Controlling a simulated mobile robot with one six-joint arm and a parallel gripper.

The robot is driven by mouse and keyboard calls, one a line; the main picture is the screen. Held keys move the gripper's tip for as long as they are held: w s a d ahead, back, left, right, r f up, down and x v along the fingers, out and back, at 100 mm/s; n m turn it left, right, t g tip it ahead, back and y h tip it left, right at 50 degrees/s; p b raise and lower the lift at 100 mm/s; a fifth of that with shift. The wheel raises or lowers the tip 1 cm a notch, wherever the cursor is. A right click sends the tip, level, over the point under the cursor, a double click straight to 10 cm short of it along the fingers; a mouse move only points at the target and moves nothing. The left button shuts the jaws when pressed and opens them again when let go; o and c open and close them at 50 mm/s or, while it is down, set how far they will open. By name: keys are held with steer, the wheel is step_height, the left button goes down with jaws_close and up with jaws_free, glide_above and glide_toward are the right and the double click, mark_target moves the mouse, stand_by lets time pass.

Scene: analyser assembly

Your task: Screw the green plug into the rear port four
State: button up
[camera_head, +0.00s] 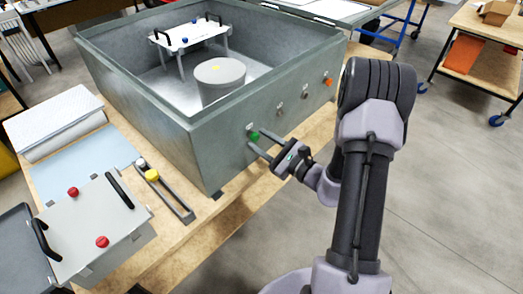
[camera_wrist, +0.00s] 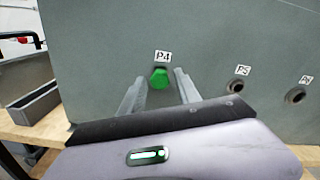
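The green plug (camera_head: 254,135) sits at a port on the outer wall of the grey metal housing (camera_head: 225,150). In the wrist view the green plug (camera_wrist: 159,77) is directly below the label P4 (camera_wrist: 162,57), its head standing out from the wall. How deep it is seated cannot be told. My gripper (camera_head: 257,142) points at this wall. Its two fingers (camera_wrist: 161,80) are spread, one on each side of the plug, with a visible gap on both sides. It holds nothing.
Ports P5 (camera_wrist: 237,87) and another (camera_wrist: 295,96) lie right of P4, both empty. An orange plug (camera_head: 327,81) is farther along the wall. A narrow tray (camera_head: 172,198) holds white and yellow plugs. A grey box (camera_head: 95,225) with black handles and red knobs stands front left.

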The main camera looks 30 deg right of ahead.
steer(key=n+b, duration=0.1)
steer(key=b, duration=0.1)
steer(key=n+b, duration=0.1)
steer(key=n, duration=0.1)
steer(key=shift+f+n+b, duration=0.3)
steer(key=shift+f+b, duration=0.05)
steer(key=shift+a+r+n, duration=0.1)
steer(key=shift+r+n, duration=0.1)
steer(key=shift+n, duration=0.8)
steer(key=n, duration=0.2)
steer(key=shift+r+n, duration=0.1)
steer(key=shift+n, duration=0.3)
steer(key=n, duration=0.5)
jaws_close()
